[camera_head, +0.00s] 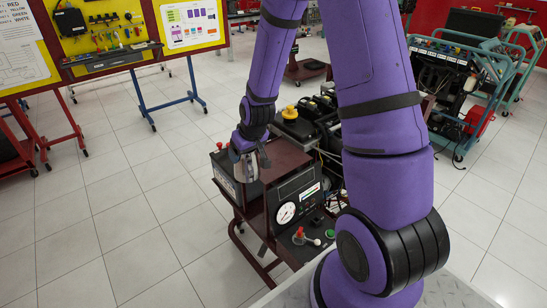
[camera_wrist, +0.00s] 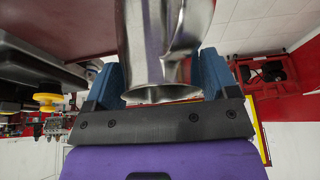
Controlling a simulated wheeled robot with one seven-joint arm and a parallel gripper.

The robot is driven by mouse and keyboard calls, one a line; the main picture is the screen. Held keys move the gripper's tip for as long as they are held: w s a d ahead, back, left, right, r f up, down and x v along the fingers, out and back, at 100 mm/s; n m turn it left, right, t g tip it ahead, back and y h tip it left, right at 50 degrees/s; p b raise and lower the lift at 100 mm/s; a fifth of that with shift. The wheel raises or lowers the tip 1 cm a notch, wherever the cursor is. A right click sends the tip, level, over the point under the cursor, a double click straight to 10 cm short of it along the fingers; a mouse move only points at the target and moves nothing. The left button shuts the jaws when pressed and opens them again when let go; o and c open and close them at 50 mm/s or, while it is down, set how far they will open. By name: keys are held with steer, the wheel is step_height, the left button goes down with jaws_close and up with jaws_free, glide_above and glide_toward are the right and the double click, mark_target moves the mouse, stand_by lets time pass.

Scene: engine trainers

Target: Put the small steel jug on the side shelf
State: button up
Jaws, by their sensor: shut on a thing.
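The small steel jug (camera_head: 246,169) is at the left part of the engine trainer in the head view, partly hidden by my gripper (camera_head: 249,154). In the wrist view the shiny jug (camera_wrist: 160,42) stands between the two blue fingers of my gripper (camera_wrist: 159,75), which is shut on it.
The trainer's panel with a round white gauge (camera_head: 286,213) faces front. A red knob (camera_head: 299,233) and a green button (camera_head: 330,234) sit below it. A yellow cap (camera_head: 289,112) is on the engine behind. Tiled floor (camera_head: 130,220) is clear at left.

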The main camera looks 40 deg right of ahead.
steer(key=s+d+r, duration=0.2)
steer(key=s, duration=0.4)
steer(key=shift+w+d+f, duration=0.9)
steer(key=shift+w+d, duration=0.45)
steer(key=shift+w, duration=1)
steer(key=shift+w+d+f, duration=0.85)
steer(key=shift+w+d, duration=0.45)
steer(key=shift+w, duration=1.1)
steer(key=shift+w+d+f, duration=0.9)
steer(key=shift+w+d, duration=0.45)
steer(key=shift+w, duration=1)
steer(key=o, duration=1.4)
steer(key=shift+f, duration=0.15)
